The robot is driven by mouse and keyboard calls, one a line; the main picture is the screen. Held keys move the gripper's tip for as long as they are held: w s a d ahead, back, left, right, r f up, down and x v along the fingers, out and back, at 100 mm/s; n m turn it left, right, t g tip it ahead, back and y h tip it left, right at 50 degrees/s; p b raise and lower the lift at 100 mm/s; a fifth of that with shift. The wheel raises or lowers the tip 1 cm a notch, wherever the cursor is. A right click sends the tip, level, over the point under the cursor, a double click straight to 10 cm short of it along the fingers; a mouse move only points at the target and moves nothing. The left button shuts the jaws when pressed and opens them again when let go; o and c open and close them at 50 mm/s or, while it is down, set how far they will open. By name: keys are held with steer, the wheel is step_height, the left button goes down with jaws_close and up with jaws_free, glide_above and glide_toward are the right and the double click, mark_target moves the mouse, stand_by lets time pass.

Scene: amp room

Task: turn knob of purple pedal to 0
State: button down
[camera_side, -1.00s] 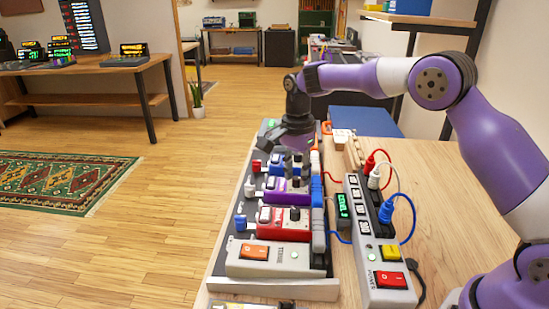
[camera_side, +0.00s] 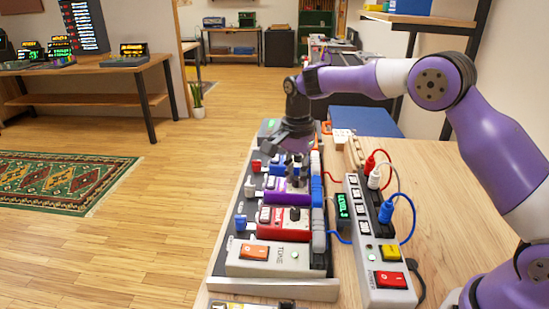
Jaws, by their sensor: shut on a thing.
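The purple pedal (camera_side: 274,196) sits in the middle of the pedalboard (camera_side: 222,243), between a red pedal (camera_side: 268,228) in front and a blue pedal behind. Its dark knob is at the right of its top and is mostly hidden by my fingers. My gripper (camera_side: 298,178) points down over this pedal, with its fingers shut around the knob. The knob's pointer and scale cannot be read. A small green display (camera_side: 343,207) to the right seems to read LEVEL 3.
A white pedal (camera_side: 275,259) with an orange switch is at the near end of the board. A power strip (camera_side: 386,282) with red, white and blue plugs and cables lies to the right on the wooden table (camera_side: 455,220).

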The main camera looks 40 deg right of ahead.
steer(key=n, duration=0.6)
steer(key=shift+s, duration=0.1)
steer(key=n, duration=1.2)
steer(key=shift+d+n, duration=0.15)
steer(key=shift+n, duration=0.25)
steer(key=n, duration=0.5)
steer(key=shift+n, duration=0.4)
steer(key=c, duration=1)
jaws_free()
steer(key=shift+c, duration=0.2)
